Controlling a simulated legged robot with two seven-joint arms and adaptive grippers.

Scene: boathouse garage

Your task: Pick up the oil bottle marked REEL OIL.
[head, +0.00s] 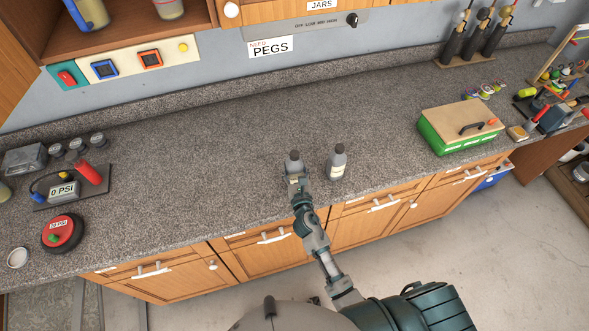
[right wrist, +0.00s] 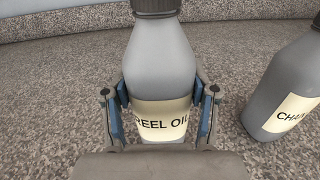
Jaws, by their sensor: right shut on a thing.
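The grey REEL OIL bottle (right wrist: 158,72) stands upright in the middle of the right wrist view, with a dark cap and a cream label. In the head view the same bottle (head: 294,161) is near the middle of the counter, partly hidden by my gripper. My right gripper (head: 296,178) is shut on it; in the right wrist view its blue-padded fingers (right wrist: 160,108) press on both sides at the label. Whether the bottle's base touches the counter is hidden. My left gripper is not in view.
A second grey bottle (head: 337,163), its label starting "CHAI" in the right wrist view (right wrist: 290,90), stands close on the right. A green box with a wooden lid (head: 459,128) is farther right. A gauge tray (head: 75,188) is at left. The counter (head: 200,160) between is clear.

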